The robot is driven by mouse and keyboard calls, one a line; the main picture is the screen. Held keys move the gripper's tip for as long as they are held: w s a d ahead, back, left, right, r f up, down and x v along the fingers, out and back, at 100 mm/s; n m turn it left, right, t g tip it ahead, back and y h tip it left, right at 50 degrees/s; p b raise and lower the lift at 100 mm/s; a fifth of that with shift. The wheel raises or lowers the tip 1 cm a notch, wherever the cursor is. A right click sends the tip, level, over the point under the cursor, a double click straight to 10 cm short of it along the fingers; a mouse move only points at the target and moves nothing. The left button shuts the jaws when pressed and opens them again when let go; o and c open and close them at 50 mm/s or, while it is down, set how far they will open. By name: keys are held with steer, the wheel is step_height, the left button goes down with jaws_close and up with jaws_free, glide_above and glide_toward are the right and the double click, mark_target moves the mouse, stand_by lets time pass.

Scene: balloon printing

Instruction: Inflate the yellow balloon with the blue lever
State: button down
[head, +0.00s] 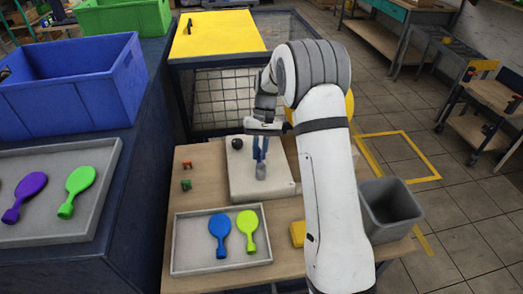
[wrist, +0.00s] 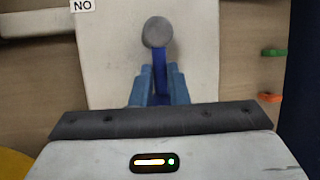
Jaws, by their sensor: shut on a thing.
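The blue lever (wrist: 160,80) stands on a pale plate, with a round grey end (wrist: 157,32) that also shows in the head view (head: 261,173). My gripper (head: 260,155) is shut on the lever, with its blue fingers on either side of the shaft in the wrist view (wrist: 160,72). A rounded yellow shape, perhaps the yellow balloon (head: 350,104), shows behind my arm, mostly hidden. A yellow patch (wrist: 14,165) also shows at the lower left of the wrist view. I cannot tell how full it is.
A grey tray (head: 180,258) holds a blue and a yellow-green paddle-shaped balloon (head: 247,229). Red (head: 187,164) and green (head: 186,185) buttons sit left of the plate. A black knob (head: 237,144) is beside the lever. A grey bin (head: 392,208) stands at the right.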

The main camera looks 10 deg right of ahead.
steer(key=shift+s+f, duration=0.1)
steer(key=shift+s, duration=0.05)
steer(key=c, duration=1.4)
jaws_free()
steer(key=v, duration=0.8)
steer(key=shift+b, duration=0.4)
